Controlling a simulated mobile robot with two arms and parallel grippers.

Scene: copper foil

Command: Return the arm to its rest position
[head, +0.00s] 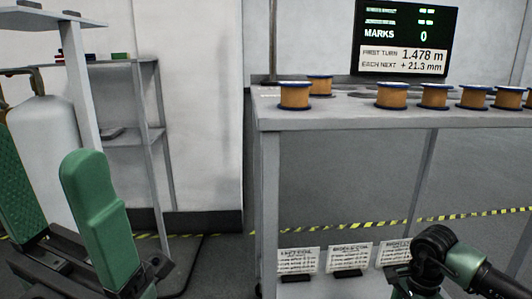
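My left gripper (45,150) is large and close at the left edge in the head view. Its two green fingers stand upright and well apart, with nothing held between them. The left finger is partly cut off by the picture's edge. My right arm (440,256) comes in at the lower right, with a black joint and a green link. It bends down out of the picture, so its gripper is not in view.
A grey table (350,116) bears several copper-coloured spools (295,96) with blue rims. A screen (405,38) stands behind it. Placards (298,261) sit low under it. A white tank (45,135) and a shelf (135,139) are at left. Yellow-black tape (345,226) crosses the floor.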

